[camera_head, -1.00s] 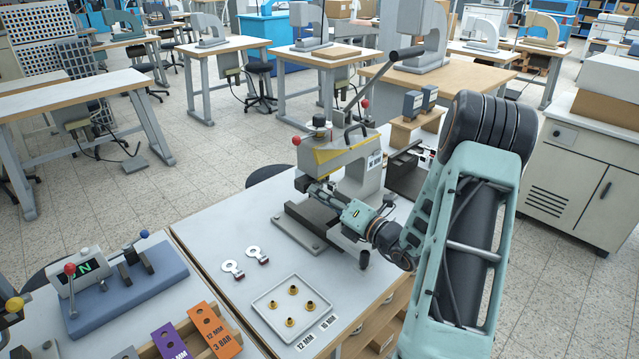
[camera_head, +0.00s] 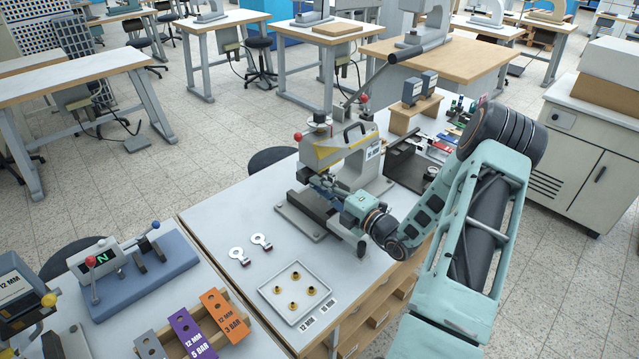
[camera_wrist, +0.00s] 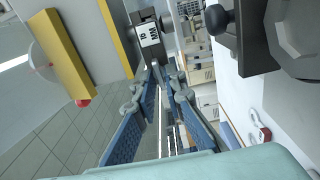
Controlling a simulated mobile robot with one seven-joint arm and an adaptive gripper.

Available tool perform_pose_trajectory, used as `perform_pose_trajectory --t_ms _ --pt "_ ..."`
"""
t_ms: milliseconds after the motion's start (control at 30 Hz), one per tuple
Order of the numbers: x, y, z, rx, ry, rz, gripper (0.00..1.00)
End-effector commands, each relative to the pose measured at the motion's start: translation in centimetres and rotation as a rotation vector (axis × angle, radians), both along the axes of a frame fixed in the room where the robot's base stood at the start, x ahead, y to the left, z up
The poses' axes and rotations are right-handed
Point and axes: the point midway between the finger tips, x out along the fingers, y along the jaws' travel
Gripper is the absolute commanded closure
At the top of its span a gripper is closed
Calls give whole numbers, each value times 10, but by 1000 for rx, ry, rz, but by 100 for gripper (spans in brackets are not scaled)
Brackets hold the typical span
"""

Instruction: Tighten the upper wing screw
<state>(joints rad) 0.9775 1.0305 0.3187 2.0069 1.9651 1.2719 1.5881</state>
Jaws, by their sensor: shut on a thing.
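The stamping press (camera_head: 338,146), with a yellow band and a red-knobbed lever, stands on the far part of the grey table. My gripper (camera_head: 322,184) reaches in from the right, under the press head and above its base. In the wrist view, the two blue-padded fingers converge and my gripper (camera_wrist: 158,76) is shut at the lower end of a dark block marked 12 MM (camera_wrist: 149,34). The upper wing screw is not clearly visible; the fingertips cover the spot between them, so what they grip is small and mostly hidden.
A white tray (camera_head: 274,296) with several brass pieces lies in front of the press, with two ring-shaped tags (camera_head: 261,242) nearby. A wooden stand (camera_head: 416,112) is behind. A blue-based device (camera_head: 152,276) and coloured blocks (camera_head: 186,335) sit on the left table.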

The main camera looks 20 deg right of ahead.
Motion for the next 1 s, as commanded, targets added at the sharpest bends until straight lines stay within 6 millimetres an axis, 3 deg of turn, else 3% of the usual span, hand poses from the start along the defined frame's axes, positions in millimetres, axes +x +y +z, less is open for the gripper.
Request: perform_pose_trajectory --t_ms 433,467,567,1000 --pt "0 0 -1 7 5 0 100" --pt "0 0 -1 7 5 0 86" --pt "0 0 -1 7 5 0 75" --pt "0 0 0 5 2 0 75"
